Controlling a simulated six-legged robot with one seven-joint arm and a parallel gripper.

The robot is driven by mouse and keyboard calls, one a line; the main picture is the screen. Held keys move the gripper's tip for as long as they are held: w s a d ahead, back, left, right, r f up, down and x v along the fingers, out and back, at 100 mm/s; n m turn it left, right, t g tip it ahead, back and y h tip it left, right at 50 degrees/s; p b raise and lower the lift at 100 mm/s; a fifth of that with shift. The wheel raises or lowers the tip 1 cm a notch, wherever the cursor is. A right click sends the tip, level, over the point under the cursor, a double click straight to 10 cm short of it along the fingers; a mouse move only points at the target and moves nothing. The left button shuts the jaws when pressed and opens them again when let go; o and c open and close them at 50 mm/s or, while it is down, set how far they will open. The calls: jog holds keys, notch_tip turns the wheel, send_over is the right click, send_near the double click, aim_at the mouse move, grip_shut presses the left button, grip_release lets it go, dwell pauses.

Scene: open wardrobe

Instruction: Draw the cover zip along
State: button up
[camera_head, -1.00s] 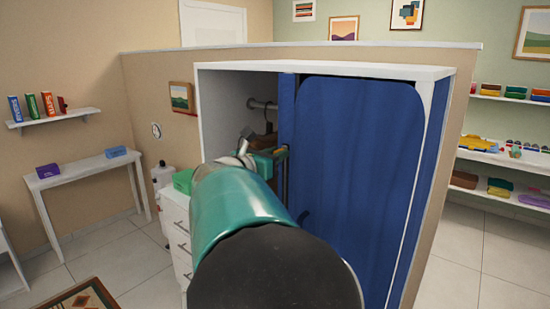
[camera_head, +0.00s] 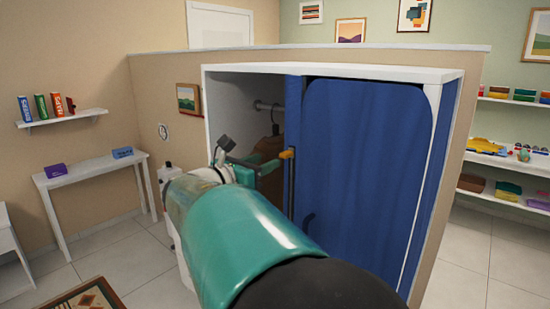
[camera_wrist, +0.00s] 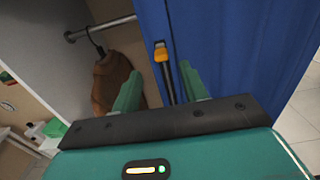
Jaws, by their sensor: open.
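The wardrobe's blue cover (camera_head: 365,165) hangs over the right part of the front, its left edge upright. An orange zip pull (camera_head: 287,154) sits at that edge, at upper-middle height; it also shows in the wrist view (camera_wrist: 161,52). A dark strip (camera_wrist: 168,88) runs down below the pull. My gripper (camera_wrist: 159,70) is open and empty, its green fingers either side of the line of the pull and strip. In the wrist view the pull appears just beyond the fingertips; I cannot tell whether they touch. In the head view my gripper (camera_head: 266,168) is beside the pull, partly hidden by my arm.
The wardrobe's left side is uncovered, with a rail (camera_wrist: 100,28) and a brown garment (camera_wrist: 115,82) on a hanger just left of the gripper. A white wardrobe frame (camera_head: 330,72) borders the cover. Open tiled floor (camera_head: 110,255) lies to the left.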

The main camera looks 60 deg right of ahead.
jog(key=a, duration=0.6)
jog(key=shift+w, duration=0.45)
jog(key=s+a+f+m+t+y, duration=0.1)
jog(key=a+f+m+t+y, duration=0.2)
jog(key=a+f+m+y, duration=0.5)
jog(key=s+a+f+m+t+y, duration=0.1)
jog(key=a+f+m+t+y, duration=0.2)
jog(key=a+f, duration=0.85)
jog(key=s+a+m+t+y, duration=0.1)
jog(key=a+m+y, duration=0.4)
jog(key=a, duration=1)
jog(key=shift+s+a+f+t+y, duration=0.15)
jog(key=shift+s+a+t+y, duration=0.1)
jog(key=shift+t+y, duration=0.55)
